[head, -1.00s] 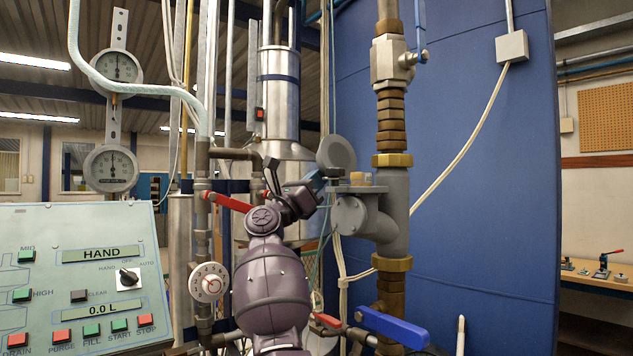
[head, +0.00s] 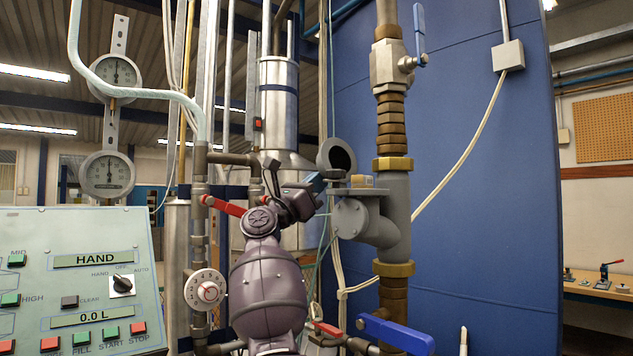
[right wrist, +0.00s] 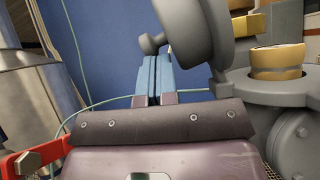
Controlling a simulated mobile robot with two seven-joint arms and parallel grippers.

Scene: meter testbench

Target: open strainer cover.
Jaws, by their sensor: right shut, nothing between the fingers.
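The strainer (head: 378,228) is a grey pipe body with a round side flange. Its grey round cover (head: 337,157) is raised off the opening, up and left of it, with a dark hollow face showing. In the right wrist view the cover (right wrist: 192,28) is large, with a small knob near my fingertips. A brass-coloured ring (right wrist: 278,62) sits in the uncovered opening. My right gripper (head: 318,182) is shut and empty, its blue fingers beside the cover's left lower side; I cannot tell whether they touch it. My left gripper is out of view.
A red lever (head: 224,206) lies close left of my right wrist. A blue lever valve (head: 396,333) is below the strainer. A control panel (head: 85,280) stands at left, a blue tank (head: 480,200) behind. Vertical pipes crowd the left side.

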